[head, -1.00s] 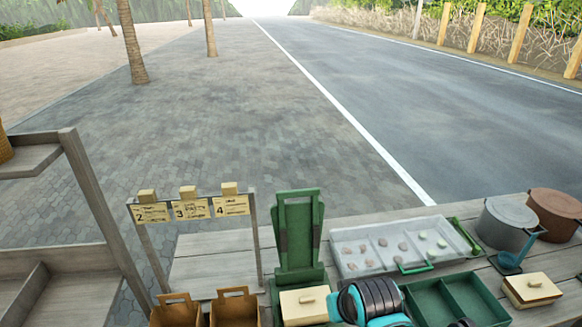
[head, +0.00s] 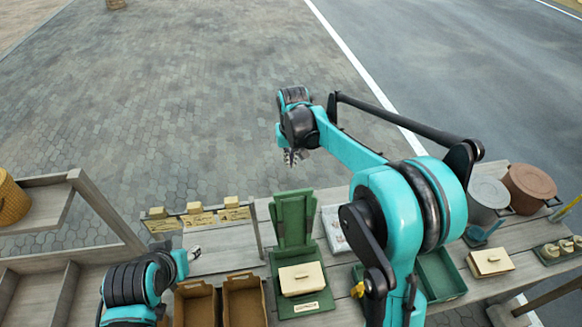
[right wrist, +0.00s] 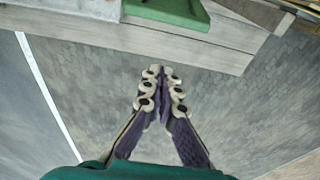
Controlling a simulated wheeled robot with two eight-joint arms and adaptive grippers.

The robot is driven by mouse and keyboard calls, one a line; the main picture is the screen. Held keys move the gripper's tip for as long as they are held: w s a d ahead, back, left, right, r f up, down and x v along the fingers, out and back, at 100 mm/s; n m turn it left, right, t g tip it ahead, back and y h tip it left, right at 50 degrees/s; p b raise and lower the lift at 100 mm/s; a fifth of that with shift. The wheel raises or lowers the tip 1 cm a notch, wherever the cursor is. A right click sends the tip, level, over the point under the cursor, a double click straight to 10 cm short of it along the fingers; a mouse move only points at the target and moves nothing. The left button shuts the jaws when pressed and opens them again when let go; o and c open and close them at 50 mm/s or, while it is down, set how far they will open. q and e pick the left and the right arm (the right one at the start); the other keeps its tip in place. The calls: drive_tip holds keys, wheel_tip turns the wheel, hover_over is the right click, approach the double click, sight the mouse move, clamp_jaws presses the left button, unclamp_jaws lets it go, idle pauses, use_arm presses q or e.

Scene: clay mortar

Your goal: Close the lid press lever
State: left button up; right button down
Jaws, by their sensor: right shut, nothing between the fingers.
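The green lid press (head: 307,303) stands at the front middle of the table. Its green lever (head: 292,222) stands upright at the back of the base. A cream box with a lidded top and small handle (head: 301,279) sits on the press base. My right gripper (head: 291,157) is shut and empty, pointing down beyond and above the lever, apart from it. In the right wrist view its fingertips (right wrist: 162,72) meet, and a green part (right wrist: 170,10) shows at the top edge. My left gripper (head: 193,254) is left of the press, small and partly hidden by its arm.
A green divided tray (head: 440,275), a cream lidded box (head: 490,262) and pots (head: 528,188) are on the right. A sign rack (head: 198,216) stands behind the bags. Open pavement lies beyond the table.

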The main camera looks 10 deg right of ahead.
wheel_tip(320, 180, down, 10)
drive_tip(key=w, duration=0.2)
drive_tip(key=s, duration=0.2)
drive_tip(key=s+r, duration=0.1)
drive_tip(key=s, duration=0.1)
drive_tip(key=shift+s+r, duration=0.15)
